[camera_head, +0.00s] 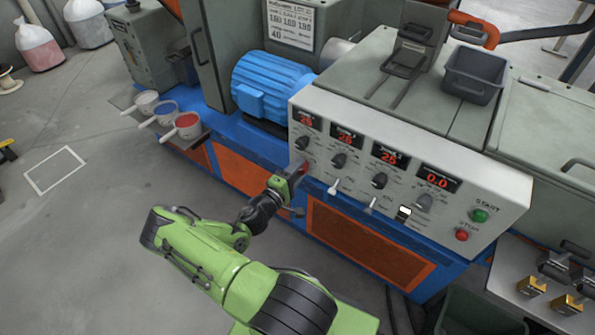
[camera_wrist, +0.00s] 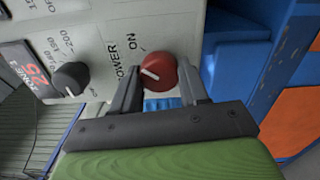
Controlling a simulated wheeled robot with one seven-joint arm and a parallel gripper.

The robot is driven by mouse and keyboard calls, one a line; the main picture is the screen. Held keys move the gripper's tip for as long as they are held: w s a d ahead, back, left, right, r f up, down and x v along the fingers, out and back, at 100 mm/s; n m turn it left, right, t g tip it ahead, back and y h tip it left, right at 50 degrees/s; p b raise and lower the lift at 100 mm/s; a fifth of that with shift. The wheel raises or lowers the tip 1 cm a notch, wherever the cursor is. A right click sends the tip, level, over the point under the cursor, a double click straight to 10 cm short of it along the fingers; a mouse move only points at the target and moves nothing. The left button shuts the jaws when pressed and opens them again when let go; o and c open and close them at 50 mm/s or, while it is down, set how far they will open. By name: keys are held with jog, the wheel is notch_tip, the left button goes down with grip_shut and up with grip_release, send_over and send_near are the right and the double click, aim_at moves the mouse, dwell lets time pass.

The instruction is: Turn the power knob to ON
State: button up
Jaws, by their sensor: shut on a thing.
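The power knob (camera_wrist: 158,71) is red and round with a white pointer line. In the wrist view it sits between the two dark fingers of my gripper (camera_wrist: 160,78), which is shut on it. The pointer line points up and to the left in that view. The word POWER is printed left of the knob and ON above it. In the head view my gripper (camera_head: 296,174) is at the lower left end of the control panel (camera_head: 480,200), and the knob is mostly hidden there.
Black dials, such as one (camera_wrist: 72,78) in the wrist view, are close to my gripper. Lit displays, white switches, a green START button (camera_head: 480,215) and a red STOP button (camera_head: 461,235) are on the panel. A blue motor (camera_head: 270,85) stands behind. The floor at left is mostly clear.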

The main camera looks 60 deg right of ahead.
jog(key=shift+f+m, duration=0.1)
jog(key=shift+m, duration=0.6)
jog(key=o, duration=1.1)
jog(key=shift+c, duration=0.2)
jog(key=w+a+p, duration=0.2)
jog(key=a, duration=1.3)
jog(key=shift+w+a+p, duration=0.2)
jog(key=shift+a+p, duration=0.15)
